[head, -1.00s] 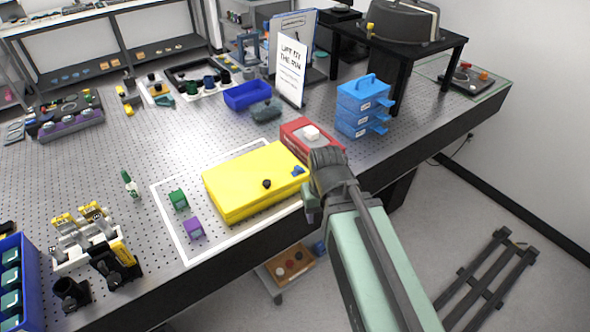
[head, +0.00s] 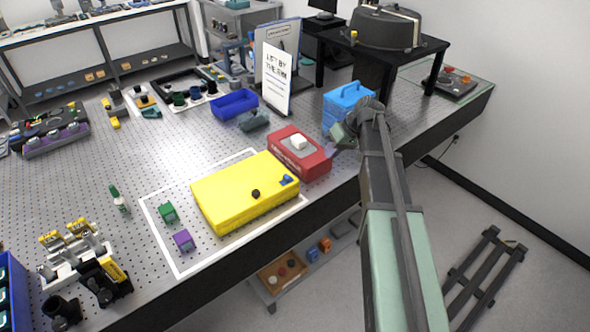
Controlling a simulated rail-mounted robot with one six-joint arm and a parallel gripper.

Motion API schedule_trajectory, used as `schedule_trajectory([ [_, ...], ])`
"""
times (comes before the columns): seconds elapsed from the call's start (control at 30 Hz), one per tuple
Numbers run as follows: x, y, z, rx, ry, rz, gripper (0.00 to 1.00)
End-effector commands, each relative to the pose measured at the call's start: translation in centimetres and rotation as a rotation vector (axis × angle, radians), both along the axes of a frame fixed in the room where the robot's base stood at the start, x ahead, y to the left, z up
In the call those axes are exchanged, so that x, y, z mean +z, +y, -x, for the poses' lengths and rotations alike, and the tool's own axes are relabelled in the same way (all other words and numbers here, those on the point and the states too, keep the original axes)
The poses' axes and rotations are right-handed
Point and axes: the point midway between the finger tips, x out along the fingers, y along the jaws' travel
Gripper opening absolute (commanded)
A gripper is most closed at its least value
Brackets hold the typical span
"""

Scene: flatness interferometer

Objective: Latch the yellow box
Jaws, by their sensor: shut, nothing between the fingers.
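The yellow box (head: 238,188) lies closed-looking on the perforated table, inside a white outlined rectangle.
The red box (head: 313,165) with a white block (head: 298,142) on top stands just behind the yellow box. The blue drawer stack (head: 347,95) is beyond my gripper. A green cube (head: 168,212) and a purple cube (head: 184,240) lie left of the yellow box.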

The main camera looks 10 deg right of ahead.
Motion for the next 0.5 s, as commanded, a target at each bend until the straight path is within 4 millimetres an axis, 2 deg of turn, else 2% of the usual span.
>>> schedule_trajectory([
  [0.03,0.5,0.3,-1.9,0.074,-0.059,-0.038,0.00],
  [0.07,0.7,0.7,-2.0,0.117,-0.093,-0.053,0.00],
  [0.2,1.0,1.3,-1.6,0.217,-0.164,-0.060,0.00],
  [0.5,0.8,1.4,-1.6,0.222,-0.167,-0.056,0.00],
])
